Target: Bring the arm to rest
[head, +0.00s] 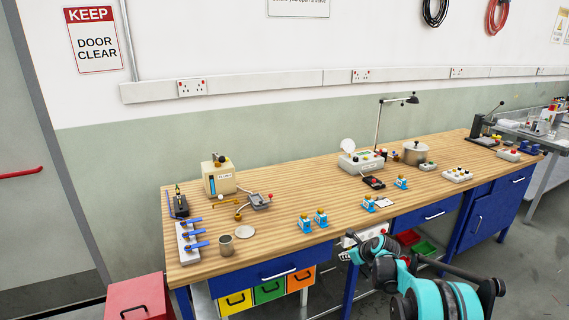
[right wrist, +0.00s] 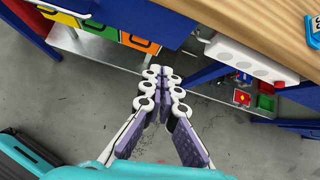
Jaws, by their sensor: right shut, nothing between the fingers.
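My right arm shows at the lower right of the head view, in front of the workbench (head: 290,228). Its gripper (head: 345,256) is small there, near the bench's front edge. In the right wrist view the right gripper (right wrist: 161,72) points at the grey floor and the bench's lower shelf. Its white, purple-padded fingers are together at the tips, shut with nothing between them. It is clear of the wooden top (right wrist: 285,20), which lies at the upper right. My left gripper is in neither view.
A white panel (right wrist: 250,60) sits under the bench edge, close to the right of the gripper. Coloured drawers (head: 268,291) and a red cabinet (head: 140,298) stand at the left. A red bin (head: 408,237) and a green bin (head: 426,247) are below the bench. Small apparatus covers the top.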

